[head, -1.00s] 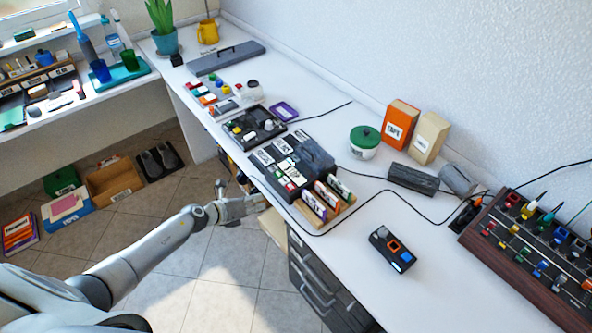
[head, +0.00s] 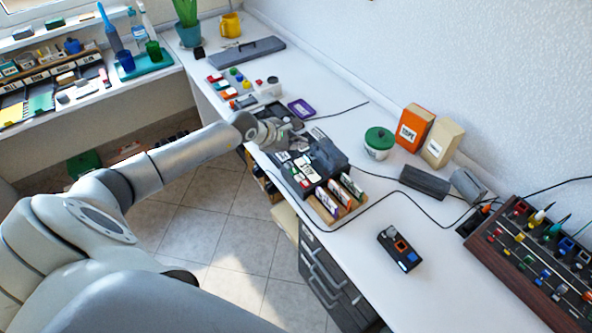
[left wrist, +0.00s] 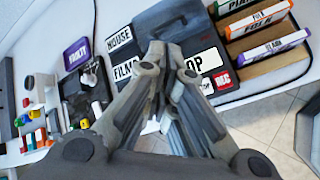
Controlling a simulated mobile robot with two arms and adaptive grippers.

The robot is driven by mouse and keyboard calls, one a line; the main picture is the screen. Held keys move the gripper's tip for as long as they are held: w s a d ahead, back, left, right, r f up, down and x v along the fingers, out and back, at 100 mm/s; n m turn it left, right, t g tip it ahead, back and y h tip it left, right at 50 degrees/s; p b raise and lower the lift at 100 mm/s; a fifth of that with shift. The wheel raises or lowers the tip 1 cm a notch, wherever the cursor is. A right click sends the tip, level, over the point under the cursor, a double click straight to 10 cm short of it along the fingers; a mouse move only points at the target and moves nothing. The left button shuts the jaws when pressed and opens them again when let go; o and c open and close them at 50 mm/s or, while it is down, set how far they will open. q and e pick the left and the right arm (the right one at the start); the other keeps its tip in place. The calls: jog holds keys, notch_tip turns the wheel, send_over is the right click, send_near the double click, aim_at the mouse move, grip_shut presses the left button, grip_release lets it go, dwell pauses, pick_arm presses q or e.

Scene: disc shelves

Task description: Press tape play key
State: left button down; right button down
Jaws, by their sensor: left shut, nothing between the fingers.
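The dark tape machine (head: 328,157) sits on the white counter, with white labelled keys (head: 302,171) along its near side. In the left wrist view a white key ending in "OP" (left wrist: 205,65) and a red key (left wrist: 222,79) show right of the fingers. Labels reading "HOUSE" (left wrist: 119,39) and "FILM" (left wrist: 125,70) are to their left. I cannot make out a play label; my fingers cover part of the row. My left gripper (head: 297,130) is shut and empty, over the machine's far-left end. It also shows in the left wrist view (left wrist: 172,52). Contact cannot be told.
A wooden rack of labelled cases (head: 323,209) stands at the machine's near right end. A second black device is partly behind my gripper, beside a purple-framed label (head: 301,109). A black cable crosses the counter. A small dark gadget (head: 399,249) lies in front, with clear counter around it.

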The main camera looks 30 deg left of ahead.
pick_arm(q)
jog(key=shift+f, duration=0.1)
jog(key=b, duration=0.6)
send_over(296, 172)
notch_tip(296, 172, down, 8)
jog(key=shift+r, duration=0.2)
jog(key=shift+f, duration=0.55)
jog(key=shift+f+b, duration=0.1)
jog(key=shift+b, duration=0.25)
jog(key=shift+f+b, duration=0.3)
jog(key=shift+s+f+b, duration=0.1)
jog(key=shift+f+b, duration=0.3)
dwell(0.8)
jog(key=shift+r, duration=0.1)
jog(key=shift+d+r+p, duration=0.1)
jog(key=shift+r+p, duration=0.5)
jog(key=shift+r, duration=0.15)
